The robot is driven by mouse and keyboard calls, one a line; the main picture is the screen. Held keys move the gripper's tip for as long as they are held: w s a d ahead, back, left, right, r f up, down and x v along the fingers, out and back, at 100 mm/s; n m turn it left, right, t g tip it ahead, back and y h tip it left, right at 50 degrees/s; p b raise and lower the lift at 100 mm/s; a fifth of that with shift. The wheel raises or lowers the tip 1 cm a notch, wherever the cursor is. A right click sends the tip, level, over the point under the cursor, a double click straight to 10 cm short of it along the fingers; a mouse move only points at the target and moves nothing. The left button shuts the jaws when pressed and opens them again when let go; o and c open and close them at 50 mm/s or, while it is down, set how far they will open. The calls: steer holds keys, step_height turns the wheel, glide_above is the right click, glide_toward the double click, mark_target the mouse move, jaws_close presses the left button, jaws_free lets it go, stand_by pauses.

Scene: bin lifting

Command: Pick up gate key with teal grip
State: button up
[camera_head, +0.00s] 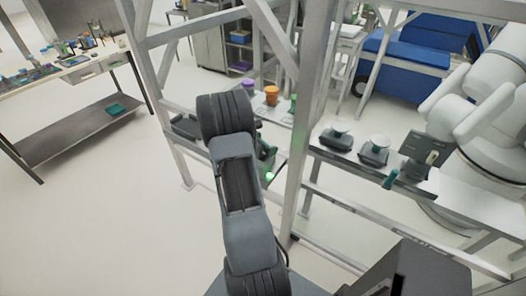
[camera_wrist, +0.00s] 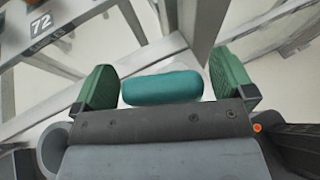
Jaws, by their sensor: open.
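A rounded teal grip (camera_wrist: 162,88), which looks like the grip of the gate key, lies between my two fingers in the wrist view, with small gaps seen at its sides. Any shaft of the key is hidden. My gripper (camera_wrist: 165,86) is open, with green pads on either side of the grip. In the head view my gripper (camera_head: 267,160) is mostly hidden behind my arm, near the left shelf section, and I cannot make out the grip there. Another small teal piece (camera_head: 391,179) is at the front edge of the right shelf.
A grey metal frame with uprights (camera_head: 308,110) stands close around my arm. Orange (camera_head: 271,96) and purple (camera_head: 248,84) containers stand behind my arm. Open floor lies left.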

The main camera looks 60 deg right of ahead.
steer(key=shift+s+d+f, duration=0.2)
steer(key=shift+d+f, duration=0.05)
steer(key=shift+d, duration=0.25)
steer(key=shift+c, duration=0.2)
steer(key=c, duration=1)
steer(key=shift+r, duration=0.2)
steer(key=shift+r+b, duration=0.35)
steer(key=shift+r, duration=0.25)
steer(key=s+a+r+b, duration=0.1)
steer(key=s+a+r, duration=0.2)
steer(key=s+a+r+b, duration=0.1)
steer(key=s+a+r, duration=0.2)
steer(key=s+r, duration=0.1)
steer(key=s+a+r, duration=0.3)
steer(key=r, duration=0.1)
steer(key=shift+s+r+b, duration=0.25)
steer(key=shift+s+b, duration=0.15)
